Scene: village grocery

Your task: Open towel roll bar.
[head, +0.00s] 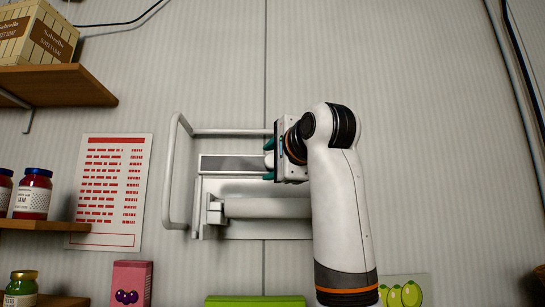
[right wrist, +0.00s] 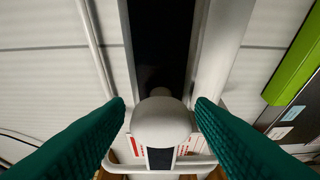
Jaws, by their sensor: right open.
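The towel roll holder is fixed to the pale panelled wall, with a light tubular frame (head: 173,175), a dark flat strip (head: 232,163) and a pale horizontal roller (head: 265,208) below it. My right gripper (head: 269,160) is open at the holder's right part, its teal fingers above and below a white rounded knob. In the right wrist view the knob (right wrist: 160,122) sits between the two open fingertips (right wrist: 160,108), with visible gaps on both sides. My gripper and forearm hide the right end of the holder. My left gripper is not in view.
Wooden shelves (head: 60,86) with a box (head: 38,33) and jars (head: 32,194) stand at the left. A red-printed sheet (head: 113,190) hangs beside the holder. A pink carton (head: 131,284) and a green object (head: 255,301) are below.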

